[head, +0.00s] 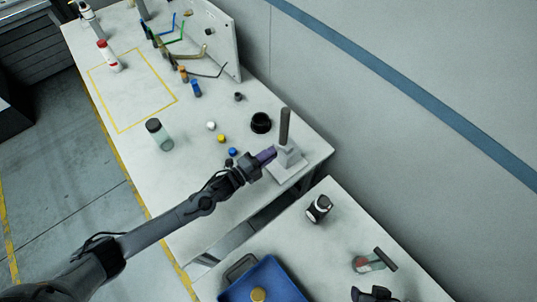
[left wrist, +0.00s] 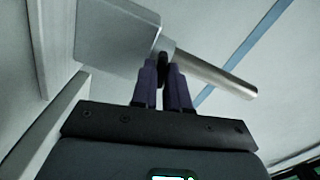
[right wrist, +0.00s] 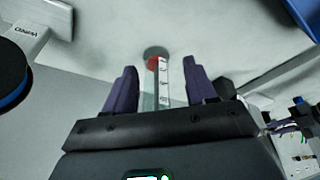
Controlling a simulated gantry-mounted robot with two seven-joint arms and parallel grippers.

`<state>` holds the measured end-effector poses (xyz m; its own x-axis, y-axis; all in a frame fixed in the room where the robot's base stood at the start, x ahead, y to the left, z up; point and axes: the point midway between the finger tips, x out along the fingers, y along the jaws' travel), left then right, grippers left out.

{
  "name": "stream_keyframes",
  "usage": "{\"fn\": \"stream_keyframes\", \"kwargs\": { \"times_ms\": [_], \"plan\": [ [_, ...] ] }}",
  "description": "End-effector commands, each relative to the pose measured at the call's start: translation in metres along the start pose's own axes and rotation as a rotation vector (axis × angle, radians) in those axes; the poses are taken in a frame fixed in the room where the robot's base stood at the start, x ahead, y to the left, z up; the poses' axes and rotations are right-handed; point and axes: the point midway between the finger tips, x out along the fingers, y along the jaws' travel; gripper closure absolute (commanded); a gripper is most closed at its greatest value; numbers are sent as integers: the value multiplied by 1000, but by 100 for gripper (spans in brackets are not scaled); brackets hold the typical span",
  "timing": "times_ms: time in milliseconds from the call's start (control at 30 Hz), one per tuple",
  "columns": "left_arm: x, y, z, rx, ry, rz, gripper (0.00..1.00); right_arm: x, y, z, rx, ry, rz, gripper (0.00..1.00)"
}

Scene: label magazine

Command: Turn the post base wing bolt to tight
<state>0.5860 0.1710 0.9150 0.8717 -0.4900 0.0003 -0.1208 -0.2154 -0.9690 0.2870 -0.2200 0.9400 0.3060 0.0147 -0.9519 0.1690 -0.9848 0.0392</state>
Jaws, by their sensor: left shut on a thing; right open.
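The grey post (head: 284,127) stands on its pale base block (head: 290,157) near the right end of the long table. In the left wrist view the post (left wrist: 215,74) lies across the picture beside the base (left wrist: 112,38). My left gripper (head: 267,155) is at the side of the base. It also shows in the left wrist view (left wrist: 164,78), its purple fingers shut on the small dark wing bolt (left wrist: 163,60), which they partly hide. My right gripper (right wrist: 160,88) is open, with a clear and red object (right wrist: 158,75) showing between its fingers.
A black cup (head: 261,123) and small coloured caps (head: 221,138) sit near the post. The front table holds a blue tray (head: 270,280), a black and white bottle (head: 319,208) and a dark-handled tool (head: 384,259). A gap separates the tables.

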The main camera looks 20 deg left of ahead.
Motion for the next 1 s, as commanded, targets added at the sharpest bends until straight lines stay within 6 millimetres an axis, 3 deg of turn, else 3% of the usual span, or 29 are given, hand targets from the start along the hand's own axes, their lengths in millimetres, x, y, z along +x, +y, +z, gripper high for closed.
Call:
{"fn": "stream_keyframes", "kwargs": {
  "times_ms": [1000],
  "plan": [
    [0, 3, 2, 948, 1, 0, 100, 6, -2, 1, 8, 1, -7, 44]
  ]
}}
